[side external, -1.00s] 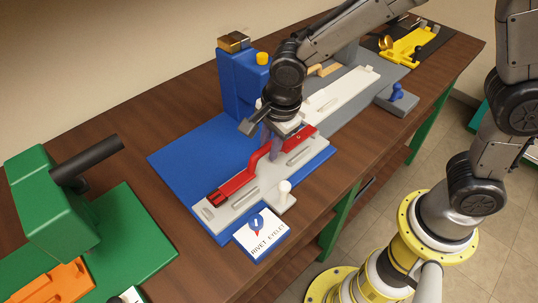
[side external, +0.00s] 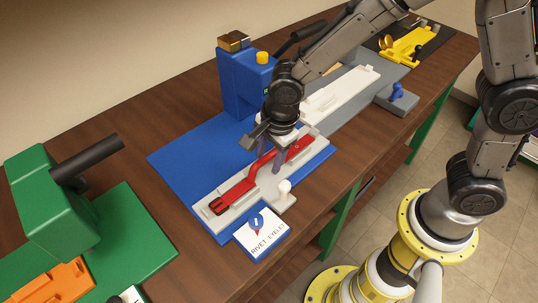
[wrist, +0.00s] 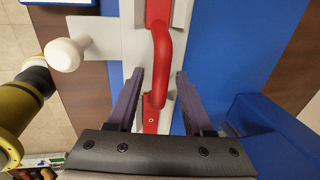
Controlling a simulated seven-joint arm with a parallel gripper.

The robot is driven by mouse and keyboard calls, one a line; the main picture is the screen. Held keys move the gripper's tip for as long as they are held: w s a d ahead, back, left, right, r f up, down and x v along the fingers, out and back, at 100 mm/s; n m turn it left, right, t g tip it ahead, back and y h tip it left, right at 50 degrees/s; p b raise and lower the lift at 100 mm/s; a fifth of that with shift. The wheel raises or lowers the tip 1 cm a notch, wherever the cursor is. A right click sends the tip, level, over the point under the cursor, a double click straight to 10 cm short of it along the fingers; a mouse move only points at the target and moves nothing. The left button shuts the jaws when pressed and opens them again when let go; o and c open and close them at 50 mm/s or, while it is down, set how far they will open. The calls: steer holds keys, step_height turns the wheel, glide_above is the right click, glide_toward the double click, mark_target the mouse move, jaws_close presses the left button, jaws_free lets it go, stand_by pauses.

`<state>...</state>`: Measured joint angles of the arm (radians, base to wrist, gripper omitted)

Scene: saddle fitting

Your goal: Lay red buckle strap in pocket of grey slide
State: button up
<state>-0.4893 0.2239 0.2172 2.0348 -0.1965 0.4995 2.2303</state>
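The red buckle strap (side external: 237,192) lies lengthwise along the pocket of the grey slide (side external: 285,206). Its near buckle end appears down between the pocket walls, and a bent middle section rises. The strap also shows in the wrist view (wrist: 163,55), running between my fingers. My gripper (side external: 277,166) is low over the far half of the strap. In the wrist view the fingers of my gripper (wrist: 158,78) stand apart on either side of the strap, with visible gaps.
A white knob (side external: 284,187) stands on the slide's side tab. A blue press (side external: 243,85) stands behind on a blue base plate (side external: 190,155). A green press (side external: 50,205) is at left.

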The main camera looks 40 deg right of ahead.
steer(key=shift+r, duration=0.1)
step_height(320, 180, up, 12)
steer(key=s, duration=0.2)
steer(key=shift+s, duration=0.2)
steer(key=s+d+r+n+t, duration=0.3)
steer(key=s+d+r+n, duration=0.1)
steer(key=s+d+n, duration=1.2)
steer(key=shift+d+n, duration=0.15)
steer(key=shift+n, duration=0.85)
steer(key=shift+s+r, duration=0.1)
stand_by(1.1)
